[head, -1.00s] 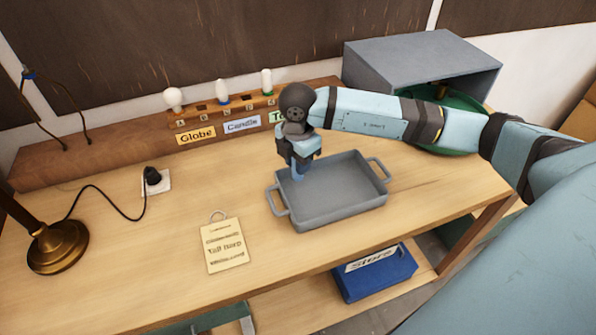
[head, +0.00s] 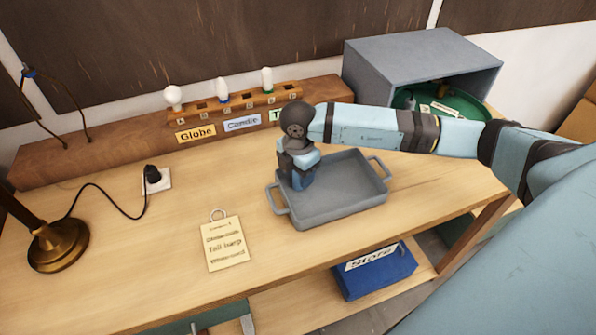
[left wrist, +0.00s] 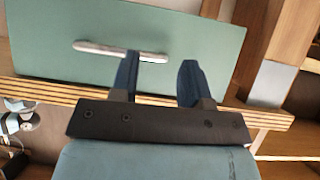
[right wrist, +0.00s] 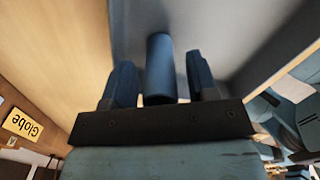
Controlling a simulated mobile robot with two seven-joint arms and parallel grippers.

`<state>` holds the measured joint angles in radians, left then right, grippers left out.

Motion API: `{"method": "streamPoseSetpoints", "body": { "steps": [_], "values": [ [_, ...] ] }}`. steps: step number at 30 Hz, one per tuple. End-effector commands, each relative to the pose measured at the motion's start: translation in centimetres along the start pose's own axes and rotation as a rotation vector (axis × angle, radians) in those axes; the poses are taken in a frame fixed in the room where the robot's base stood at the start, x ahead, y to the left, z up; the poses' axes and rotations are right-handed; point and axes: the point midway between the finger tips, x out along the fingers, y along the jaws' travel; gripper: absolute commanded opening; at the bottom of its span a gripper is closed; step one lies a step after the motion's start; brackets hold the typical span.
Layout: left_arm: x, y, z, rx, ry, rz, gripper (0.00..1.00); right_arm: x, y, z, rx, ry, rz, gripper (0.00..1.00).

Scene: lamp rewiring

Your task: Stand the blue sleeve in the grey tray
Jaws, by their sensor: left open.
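The grey tray (head: 350,185) with two side handles lies on the workbench in the head view. My right gripper (head: 298,182) points down into its left part. In the right wrist view the blue sleeve (right wrist: 160,68) is a dark blue cylinder between the fingers of my right gripper (right wrist: 162,80). Gaps show beside the sleeve, so the jaws look open around it. It looks upright over the tray floor (right wrist: 225,30); whether its end touches the floor is hidden. My left gripper (left wrist: 157,80) is open and empty, near a green panel in the left wrist view.
A bulb rack (head: 240,105) with labels stands along the back. A brass lamp base (head: 58,245), a plug in a socket (head: 153,178) and a paper tag (head: 226,245) lie left of the tray. A grey open box (head: 420,60) with a green dish (head: 450,130) stands at the back right.

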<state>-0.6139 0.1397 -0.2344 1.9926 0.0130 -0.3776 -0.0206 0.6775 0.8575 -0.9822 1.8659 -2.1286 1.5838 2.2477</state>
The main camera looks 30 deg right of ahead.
Motion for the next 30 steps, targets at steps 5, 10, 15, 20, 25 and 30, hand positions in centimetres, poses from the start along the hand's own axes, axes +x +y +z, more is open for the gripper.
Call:
{"method": "streamPoseSetpoints", "body": {
  "steps": [5,10,15,20,25,30],
  "values": [
    [-0.2,0.0,-0.4,0.000,0.000,0.000,0.43,-0.6,0.0,0.0,0.000,0.000,0.001,0.53],
    [0.0,0.0,-0.1,0.000,0.003,0.000,0.43,-2.9,0.1,0.0,-0.001,0.000,0.005,0.53],
    [0.3,0.0,0.3,0.000,0.003,0.001,0.43,-6.7,0.1,0.0,0.000,0.000,0.005,0.53],
    [0.4,0.0,0.6,0.000,0.002,0.001,0.43,-9.8,0.1,0.0,0.000,0.000,0.004,0.53],
    [0.5,0.0,0.8,0.000,0.000,0.001,0.43,-11.8,0.1,0.0,0.000,0.000,0.001,0.53],
    [0.5,0.0,0.8,0.000,0.000,0.001,0.43,-12.4,0.0,0.0,0.000,0.001,0.001,0.53]
  ]
}}
